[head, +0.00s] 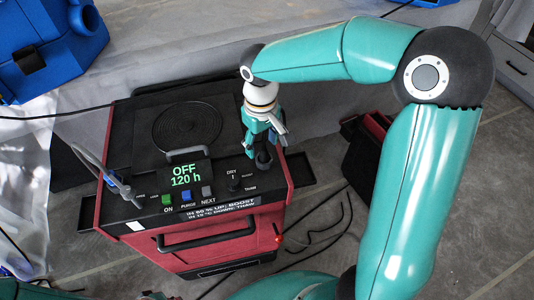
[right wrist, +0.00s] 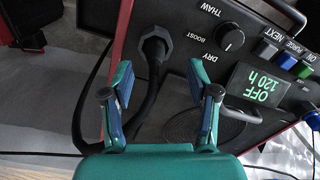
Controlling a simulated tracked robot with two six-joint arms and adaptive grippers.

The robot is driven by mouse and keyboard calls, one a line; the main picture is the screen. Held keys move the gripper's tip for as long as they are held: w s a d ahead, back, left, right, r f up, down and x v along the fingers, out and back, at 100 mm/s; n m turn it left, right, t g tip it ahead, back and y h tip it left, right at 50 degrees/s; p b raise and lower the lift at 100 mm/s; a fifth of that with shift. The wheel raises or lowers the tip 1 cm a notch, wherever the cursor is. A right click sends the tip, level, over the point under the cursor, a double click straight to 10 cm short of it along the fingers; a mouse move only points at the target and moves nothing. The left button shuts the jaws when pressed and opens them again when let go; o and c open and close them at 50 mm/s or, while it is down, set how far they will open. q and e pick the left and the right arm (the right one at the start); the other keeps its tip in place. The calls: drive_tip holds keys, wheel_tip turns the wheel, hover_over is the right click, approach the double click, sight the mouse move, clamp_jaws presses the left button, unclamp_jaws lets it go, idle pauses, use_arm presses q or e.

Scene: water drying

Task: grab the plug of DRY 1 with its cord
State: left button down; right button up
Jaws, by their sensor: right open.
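The dryer (head: 147,130) is a red and black cabinet with a display reading OFF 120 h. Its black plug (right wrist: 157,45) sits in the top panel beside the round DRY/BOOST/THAW knob (right wrist: 230,38). A thick black cord (right wrist: 150,100) bends from the plug and runs back between my fingers. My right gripper (right wrist: 162,80) is open, with one finger on each side of the cord and the plug just beyond the fingertips. In the head view the right gripper (head: 265,135) is over the panel's right side and partly hides the plug. My left gripper is not in view.
A coiled black ring plate (head: 187,125) lies on the dryer's top. Loose black cables (head: 325,225) lie on the floor at right. A blue case (head: 45,45) is at upper left.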

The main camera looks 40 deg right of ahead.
sight(265, 151)
drive_tip(key=f, duration=0.3)
drive_tip(key=shift+s+d+f+p, duration=0.2)
drive_tip(key=shift+d+f+p, duration=0.1)
drive_tip(key=shift+f, duration=0.45)
clamp_jaws()
drive_tip(key=shift+r, duration=0.15)
